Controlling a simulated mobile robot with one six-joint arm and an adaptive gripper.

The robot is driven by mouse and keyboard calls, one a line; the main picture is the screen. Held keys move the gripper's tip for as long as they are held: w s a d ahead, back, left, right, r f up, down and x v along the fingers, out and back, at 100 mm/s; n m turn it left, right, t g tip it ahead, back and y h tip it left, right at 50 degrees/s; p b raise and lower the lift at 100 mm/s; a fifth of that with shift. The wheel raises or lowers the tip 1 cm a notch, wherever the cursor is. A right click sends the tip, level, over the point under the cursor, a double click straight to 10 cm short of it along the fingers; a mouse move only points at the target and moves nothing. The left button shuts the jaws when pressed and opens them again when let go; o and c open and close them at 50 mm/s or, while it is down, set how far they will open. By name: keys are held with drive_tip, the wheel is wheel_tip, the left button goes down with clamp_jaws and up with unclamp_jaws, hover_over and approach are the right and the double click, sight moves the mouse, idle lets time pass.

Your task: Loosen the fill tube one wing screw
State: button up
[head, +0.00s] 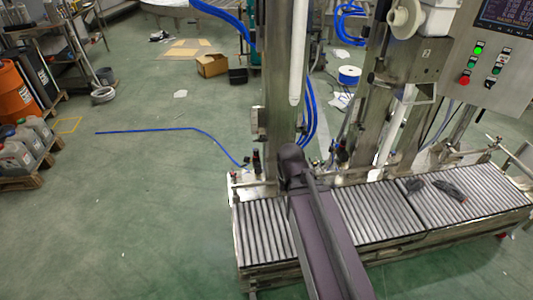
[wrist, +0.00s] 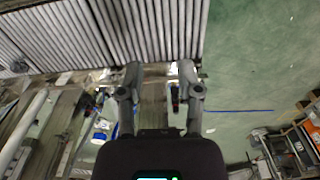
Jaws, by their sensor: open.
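A white fill tube (head: 298,55) hangs in front of the left steel column (head: 278,110) in the head view. A second white tube (head: 394,130) is at the right column, under a housing that seems marked 2. I cannot make out the wing screw in either view. My gripper (wrist: 160,72) is open in the wrist view, its two fingers apart, with a small dark and red fitting (wrist: 175,95) showing between them, apparently beyond them. Nothing is held. In the head view my arm crosses the conveyor and the gripper cannot be made out.
A roller conveyor (head: 370,212) runs along the front of the machine, with dark gloves or cloths (head: 450,190) on it. A control panel (head: 495,55) is at the upper right. Blue hose (head: 160,130) lies on the green floor. Floor to the left is largely clear.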

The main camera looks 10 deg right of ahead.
drive_tip(key=w+f+m+t+b, duration=0.4)
drive_tip(key=w+f+b, duration=0.3)
drive_tip(key=w, duration=0.4)
drive_tip(key=m+t+b, duration=1.3)
drive_tip(key=b, duration=1)
approach(264, 141)
drive_tip(key=w+f, duration=0.1)
drive_tip(key=w, duration=0.2)
drive_tip(key=shift+w+r, duration=0.2)
drive_tip(key=shift+w, duration=0.1)
drive_tip(key=shift+w, duration=3.35)
